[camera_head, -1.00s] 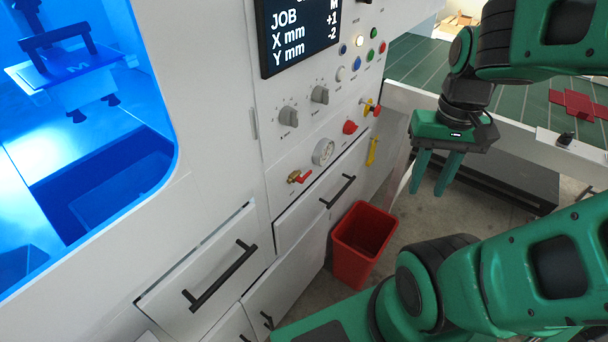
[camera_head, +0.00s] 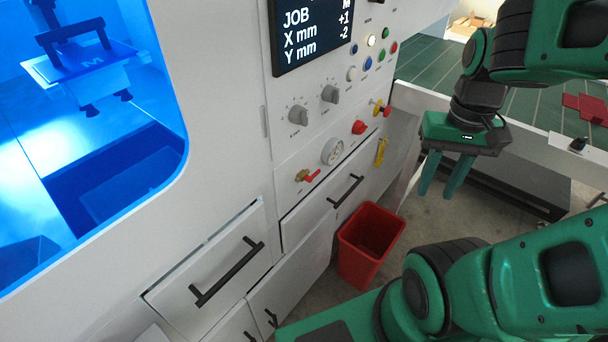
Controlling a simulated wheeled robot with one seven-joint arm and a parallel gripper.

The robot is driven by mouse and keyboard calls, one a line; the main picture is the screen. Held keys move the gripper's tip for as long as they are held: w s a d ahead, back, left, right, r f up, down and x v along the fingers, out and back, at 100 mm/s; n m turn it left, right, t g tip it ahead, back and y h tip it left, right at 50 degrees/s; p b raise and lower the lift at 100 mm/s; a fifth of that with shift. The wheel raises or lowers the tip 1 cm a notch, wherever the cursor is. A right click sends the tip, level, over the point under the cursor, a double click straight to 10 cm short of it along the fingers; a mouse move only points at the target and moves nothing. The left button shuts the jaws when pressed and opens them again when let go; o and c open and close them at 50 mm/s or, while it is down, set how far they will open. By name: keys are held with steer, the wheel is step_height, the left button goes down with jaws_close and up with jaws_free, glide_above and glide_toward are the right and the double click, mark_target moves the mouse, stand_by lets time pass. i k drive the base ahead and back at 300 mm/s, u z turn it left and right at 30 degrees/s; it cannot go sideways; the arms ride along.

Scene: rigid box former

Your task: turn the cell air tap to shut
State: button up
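The air tap (camera_head: 307,176) is a small brass valve with a red lever, low on the white machine's control panel, left of and below the round gauge (camera_head: 332,151). Its lever points to the right and slightly up. My gripper (camera_head: 441,191) hangs to the right of the panel, clear of the tap, with its two green fingers pointing down. The fingers are apart with nothing between them. Nothing hides the tap.
Below the tap are white drawers with black handles (camera_head: 345,190). A red bin (camera_head: 368,243) stands on the floor under the panel. A red button (camera_head: 359,127) and knobs (camera_head: 330,94) sit above the tap. A yellow handle (camera_head: 381,151) hangs at the panel's right.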

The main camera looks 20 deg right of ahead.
mark_target(309, 180)
steer(key=z, duration=0.1)
steer(key=k, duration=1.5)
steer(key=u, duration=0.3)
steer(key=i, duration=1)
steer(key=z, duration=0.05)
